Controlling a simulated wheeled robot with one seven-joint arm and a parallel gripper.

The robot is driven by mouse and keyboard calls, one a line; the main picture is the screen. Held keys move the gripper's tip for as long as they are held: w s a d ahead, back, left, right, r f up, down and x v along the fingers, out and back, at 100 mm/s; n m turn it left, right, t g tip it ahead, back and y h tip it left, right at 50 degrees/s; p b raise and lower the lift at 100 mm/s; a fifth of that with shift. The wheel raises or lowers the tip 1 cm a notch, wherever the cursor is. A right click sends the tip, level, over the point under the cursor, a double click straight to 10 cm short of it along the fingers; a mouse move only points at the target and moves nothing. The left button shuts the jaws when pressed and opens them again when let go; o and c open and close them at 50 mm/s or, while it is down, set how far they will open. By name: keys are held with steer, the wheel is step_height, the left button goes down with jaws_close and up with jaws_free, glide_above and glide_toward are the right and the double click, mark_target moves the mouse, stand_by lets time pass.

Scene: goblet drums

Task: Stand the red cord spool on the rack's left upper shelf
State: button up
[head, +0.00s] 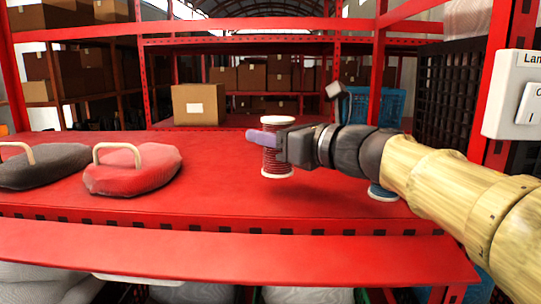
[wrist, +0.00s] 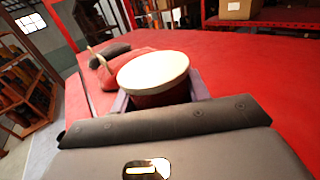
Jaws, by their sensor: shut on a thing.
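The red cord spool (head: 278,162) is upright, with white flanges at top and bottom, over the right half of the red shelf top (head: 215,200). My gripper (head: 268,137) is shut on its upper part from the right, with a purple finger across the cord. In the wrist view the spool's pale round top (wrist: 154,72) sits between the fingers (wrist: 158,98). I cannot tell whether its lower flange touches the shelf or hangs just above it. Part of the cord is hidden behind the finger.
A red bag with a pale handle (head: 133,172) and a dark one (head: 45,167) lie to the left. A blue item with a white base (head: 383,193) is partly hidden under my arm. A cardboard box (head: 198,104) and a blue crate (head: 372,106) stand behind.

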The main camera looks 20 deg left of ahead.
mark_target(272, 156)
steer(key=shift+f+p, duration=0.3)
steer(key=shift+f, duration=1.75)
steer(key=o, duration=1)
steer(key=shift+f, duration=0.1)
steer(key=shift+o, duration=0.2)
steer(key=shift+d, duration=0.1)
steer(key=b+v, duration=0.5)
steer(key=v, duration=0.6)
steer(key=shift+d, duration=0.1)
steer(key=shift+s+d, duration=0.25)
steer(key=shift+d, duration=0.05)
